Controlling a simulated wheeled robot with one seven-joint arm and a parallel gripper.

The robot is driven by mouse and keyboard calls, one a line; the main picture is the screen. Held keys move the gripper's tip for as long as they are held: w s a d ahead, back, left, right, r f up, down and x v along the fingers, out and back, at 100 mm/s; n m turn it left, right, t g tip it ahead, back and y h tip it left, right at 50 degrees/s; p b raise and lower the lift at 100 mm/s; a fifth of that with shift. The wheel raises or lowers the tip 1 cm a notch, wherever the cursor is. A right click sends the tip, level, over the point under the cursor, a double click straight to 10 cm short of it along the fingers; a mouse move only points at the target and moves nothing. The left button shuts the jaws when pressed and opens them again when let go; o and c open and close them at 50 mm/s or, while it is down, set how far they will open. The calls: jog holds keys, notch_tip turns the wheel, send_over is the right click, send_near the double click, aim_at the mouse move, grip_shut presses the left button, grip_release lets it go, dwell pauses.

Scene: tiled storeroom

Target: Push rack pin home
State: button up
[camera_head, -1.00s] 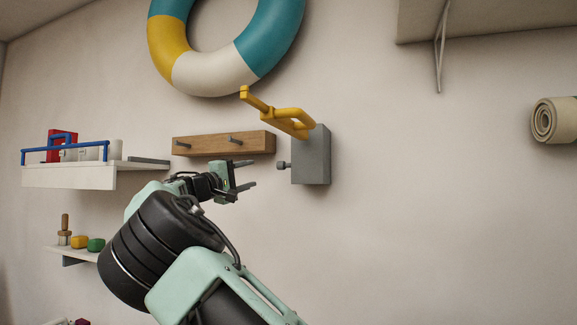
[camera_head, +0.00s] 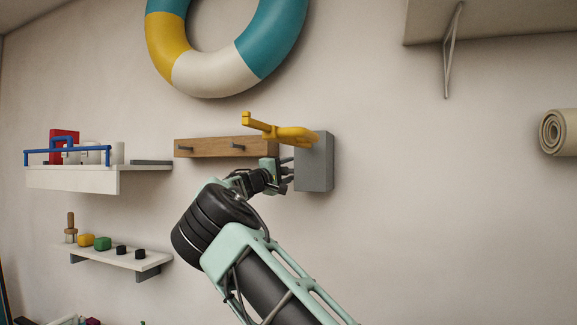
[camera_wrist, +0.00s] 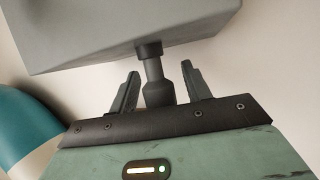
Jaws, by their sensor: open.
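The rack is a grey block (camera_head: 314,163) on the wall with a yellow arm (camera_head: 285,134) reaching left from its top. In the wrist view the block (camera_wrist: 120,30) fills the top. A dark grey pin (camera_wrist: 154,70) sticks out of its face through a collar, its wider head towards my palm. My gripper (camera_head: 287,171) is at the block's left side. Its open fingers (camera_wrist: 160,75) stand on either side of the pin, with a gap to the right finger; contact on the left is unclear. In the head view my gripper hides the pin.
A wooden peg rail (camera_head: 207,147) is just behind and left of my gripper. A life ring (camera_head: 218,76) hangs above. Shelves (camera_head: 95,178) with small items are at left, a rolled mat (camera_head: 560,132) far right.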

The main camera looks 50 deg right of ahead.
jog(key=shift+d, duration=0.1)
grip_shut()
jog(key=shift+w+a+b, duration=0.2)
jog(key=shift+w+b, duration=0.25)
grip_release()
jog(key=b+v, duration=0.8)
jog(key=v, duration=0.9)
jog(key=shift+a, duration=0.25)
jog(key=shift+d+f, duration=0.1)
jog(key=shift+f, duration=0.05)
